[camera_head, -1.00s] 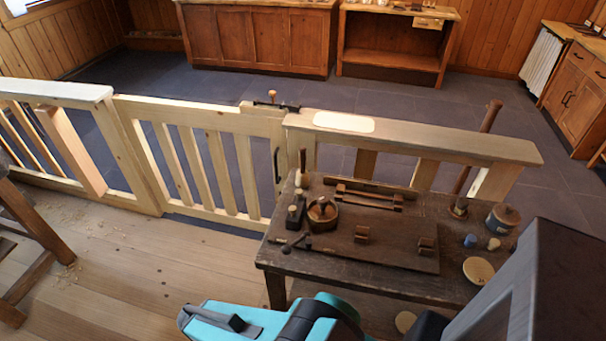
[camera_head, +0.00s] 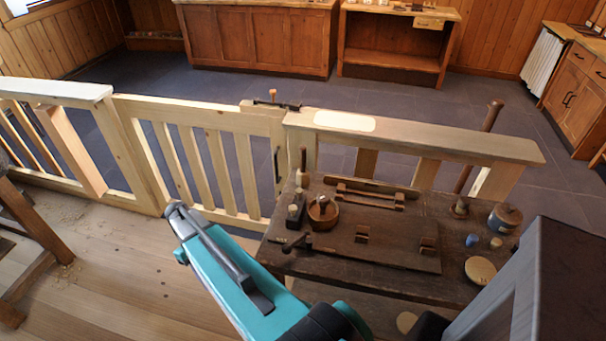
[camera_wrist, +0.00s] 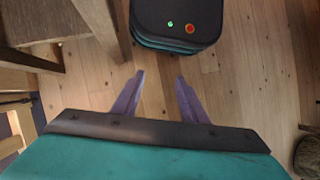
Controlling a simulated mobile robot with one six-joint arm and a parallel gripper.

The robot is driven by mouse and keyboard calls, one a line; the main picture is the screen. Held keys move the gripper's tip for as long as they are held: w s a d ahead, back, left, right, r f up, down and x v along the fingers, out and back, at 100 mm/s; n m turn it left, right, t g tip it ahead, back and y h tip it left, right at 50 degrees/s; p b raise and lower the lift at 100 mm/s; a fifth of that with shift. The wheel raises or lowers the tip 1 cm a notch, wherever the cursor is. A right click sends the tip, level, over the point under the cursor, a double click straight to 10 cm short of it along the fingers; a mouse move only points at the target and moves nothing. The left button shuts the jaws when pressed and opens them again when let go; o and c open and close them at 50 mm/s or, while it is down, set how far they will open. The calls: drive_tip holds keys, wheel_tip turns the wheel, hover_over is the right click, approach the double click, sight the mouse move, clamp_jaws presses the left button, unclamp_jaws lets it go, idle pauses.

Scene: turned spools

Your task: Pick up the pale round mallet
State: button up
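A tool with an upright brown handle and a pale round head (camera_head: 303,179) stands at the back left corner of the dark workbench (camera_head: 350,283) in the head view. It looks like the pale round mallet, though it is small there. My gripper (camera_wrist: 159,79) shows in the wrist view with two purple fingers apart and nothing between them. It hangs over the plank floor, away from the bench. The mallet is not in the wrist view. In the head view my teal arm rises left of the bench; the fingers cannot be made out there.
The bench also holds a round wooden pot (camera_head: 322,212), a dark block with a pale knob (camera_head: 294,210), a wooden frame (camera_head: 370,196), a blue jar (camera_head: 503,217) and a pale disc (camera_head: 480,270). A railing with a gate (camera_head: 205,165) runs behind.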

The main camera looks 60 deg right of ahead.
drive_tip(key=w+d+r+m+t, duration=0.1)
drive_tip(key=w+d+r, duration=0.1)
drive_tip(key=d+r, duration=0.4)
drive_tip(key=w+d+r+m+t, duration=0.1)
drive_tip(key=w+d+r, duration=0.25)
drive_tip(key=d, duration=0.35)
wheel_tip(320, 180, up, 26)
drive_tip(key=m+t+h+b, duration=0.2)
drive_tip(key=m+t, duration=0.2)
drive_tip(key=m, duration=0.1)
hover_over(302, 146)
drive_tip(key=shift+a+f, duration=0.15)
drive_tip(key=shift+f, duration=0.05)
drive_tip(key=shift+s, duration=0.15)
drive_tip(key=shift+f, duration=0.2)
drive_tip(key=shift+f+p, duration=0.6)
drive_tip(key=shift+f, duration=3.6)
